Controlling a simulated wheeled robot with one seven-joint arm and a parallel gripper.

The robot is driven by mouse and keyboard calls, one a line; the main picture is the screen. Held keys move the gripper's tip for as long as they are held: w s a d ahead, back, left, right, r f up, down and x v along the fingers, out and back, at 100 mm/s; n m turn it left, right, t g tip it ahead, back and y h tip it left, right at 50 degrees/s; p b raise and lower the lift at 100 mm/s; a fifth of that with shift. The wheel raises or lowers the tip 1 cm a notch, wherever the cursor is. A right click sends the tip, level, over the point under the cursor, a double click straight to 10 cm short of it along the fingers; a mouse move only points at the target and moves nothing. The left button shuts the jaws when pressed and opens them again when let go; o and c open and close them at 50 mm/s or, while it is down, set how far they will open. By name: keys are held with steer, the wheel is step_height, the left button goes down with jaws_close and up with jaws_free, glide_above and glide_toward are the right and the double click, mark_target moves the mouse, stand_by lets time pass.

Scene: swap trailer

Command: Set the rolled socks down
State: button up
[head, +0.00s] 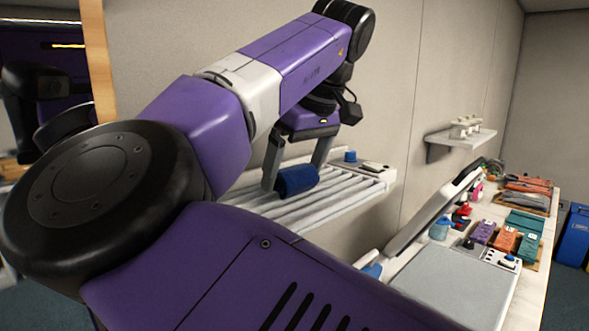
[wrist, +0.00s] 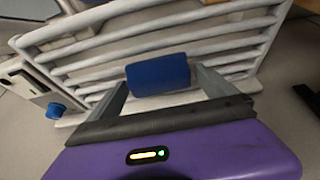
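The rolled socks (head: 298,180) are a dark blue roll. They sit between the two fingertips of my gripper (head: 296,178), which is shut on them. In the wrist view the blue roll (wrist: 158,73) spans the gap between both fingers of my gripper (wrist: 158,77). The roll is over the white slatted rack (head: 340,197) on the wall, near its slats. I cannot tell whether the roll touches the slats. The rack also shows in the wrist view (wrist: 215,48), with bars running behind the roll.
A control box with a blue knob (head: 351,156) is at the rack's far end. A long counter (head: 537,270) on the right holds coloured folded items and a grey panel. A small wall shelf (head: 462,139) holds pale objects. A blue bin (head: 576,236) stands far right.

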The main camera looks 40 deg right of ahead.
steer(key=shift+r, duration=0.2)
steer(key=v, duration=1.1)
steer(key=shift+s+r+b, duration=0.15)
steer(key=shift+r+b, duration=0.25)
steer(key=shift+b, duration=0.05)
steer(key=shift+s, duration=0.1)
